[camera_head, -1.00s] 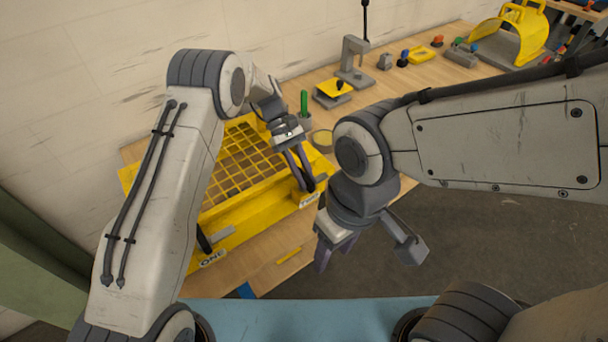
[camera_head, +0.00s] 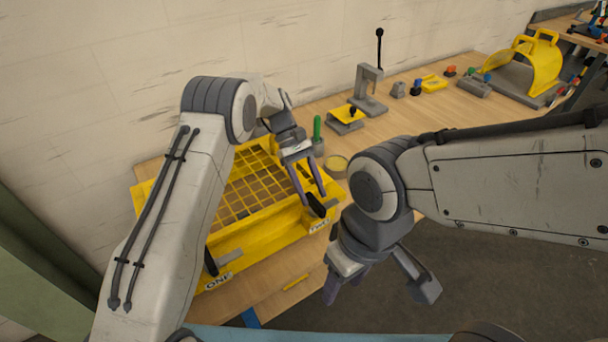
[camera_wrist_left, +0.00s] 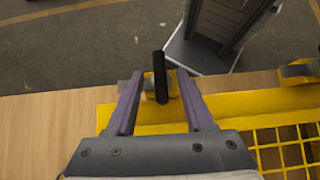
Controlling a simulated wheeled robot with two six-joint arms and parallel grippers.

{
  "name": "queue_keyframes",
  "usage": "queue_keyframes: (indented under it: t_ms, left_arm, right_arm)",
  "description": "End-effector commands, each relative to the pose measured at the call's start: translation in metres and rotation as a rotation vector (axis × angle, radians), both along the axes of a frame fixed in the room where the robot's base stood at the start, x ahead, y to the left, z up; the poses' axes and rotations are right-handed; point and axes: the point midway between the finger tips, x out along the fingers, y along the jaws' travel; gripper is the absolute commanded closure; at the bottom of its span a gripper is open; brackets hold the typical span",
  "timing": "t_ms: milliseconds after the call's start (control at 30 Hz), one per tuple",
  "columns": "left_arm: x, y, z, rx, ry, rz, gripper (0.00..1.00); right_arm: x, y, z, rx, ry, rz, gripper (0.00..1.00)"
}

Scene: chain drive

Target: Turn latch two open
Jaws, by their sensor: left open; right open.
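Latch two's black handle (camera_head: 316,206) stands at the near right corner of the yellow guard box (camera_head: 262,236), above a partly hidden label. My left gripper (camera_head: 312,196) is open with its purple fingers reaching down around this handle. In the left wrist view the handle (camera_wrist_left: 160,77) stands between the two spread fingers, with a visible gap on each side. Latch one's black handle (camera_head: 210,262) is at the box's near left corner, by the ONE label. My right gripper (camera_head: 346,286) is open and empty, in front of the bench edge and apart from the box.
A lever press (camera_head: 368,88) and small parts stand farther back. My right forearm hangs over the open floor.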

Motion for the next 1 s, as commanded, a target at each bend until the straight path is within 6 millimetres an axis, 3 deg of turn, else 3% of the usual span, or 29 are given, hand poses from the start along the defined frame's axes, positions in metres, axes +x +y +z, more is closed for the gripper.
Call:
queue_keyframes:
  t_ms: [200, 400, 1000]
  left_arm:
    - [0.027, 0.018, 0.028, -0.001, -0.005, 0.002, 0.47]
    - [0.039, 0.027, 0.046, -0.001, -0.003, 0.001, 0.47]
    - [0.044, 0.031, 0.053, 0.001, -0.001, 0.0, 0.47]
  right_arm:
    - [0.0, 0.0, -0.012, 0.0, 0.0, 0.0, 0.47]
    - [0.0, 0.0, -0.013, 0.0, 0.0, 0.0, 0.47]
    - [0.0, 0.0, -0.014, 0.0, 0.0, 0.0, 0.47]
